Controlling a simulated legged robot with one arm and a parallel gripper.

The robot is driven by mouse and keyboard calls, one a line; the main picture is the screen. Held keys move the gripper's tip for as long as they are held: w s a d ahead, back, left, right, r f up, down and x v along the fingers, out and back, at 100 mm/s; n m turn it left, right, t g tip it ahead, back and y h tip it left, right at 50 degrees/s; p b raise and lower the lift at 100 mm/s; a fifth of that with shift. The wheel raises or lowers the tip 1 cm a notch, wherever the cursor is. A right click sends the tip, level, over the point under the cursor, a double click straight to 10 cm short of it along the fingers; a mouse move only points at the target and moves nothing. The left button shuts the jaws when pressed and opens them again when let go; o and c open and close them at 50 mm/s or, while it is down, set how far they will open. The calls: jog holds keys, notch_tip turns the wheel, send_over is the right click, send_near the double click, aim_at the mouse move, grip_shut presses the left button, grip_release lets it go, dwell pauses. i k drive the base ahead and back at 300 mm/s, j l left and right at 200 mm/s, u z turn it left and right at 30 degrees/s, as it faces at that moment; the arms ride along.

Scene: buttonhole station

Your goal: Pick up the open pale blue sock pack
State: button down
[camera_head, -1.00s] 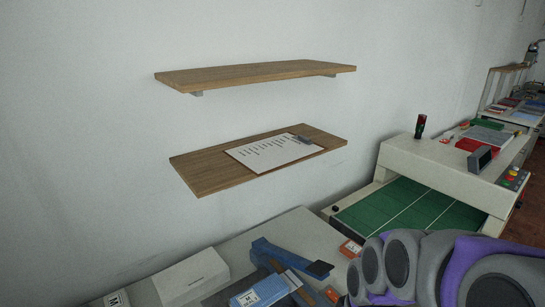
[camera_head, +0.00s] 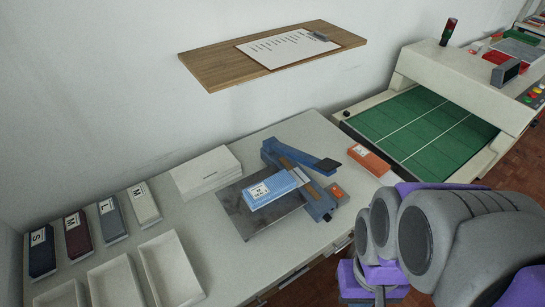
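The pale blue sock pack (camera_head: 281,184) with a white label lies on the dark plate of a blue sealing device (camera_head: 273,151) on the worktable. Whether its end is open is too small to tell. My arm comes in from the right, its grey and purple links in front of the table's right end. Purple parts at the arm's lower end (camera_head: 372,283) show near the bottom edge, right of and apart from the pack. No fingers can be made out there, and nothing held is visible.
Several dark and light labelled packs (camera_head: 77,234) and white trays (camera_head: 172,268) fill the table's left. A wooden shelf (camera_head: 215,65) hangs above; a green-belted machine (camera_head: 425,122) stands at right.

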aim_at(260, 193)
jog(key=j+z, duration=0.8)
jog(key=i+j, duration=0.05)
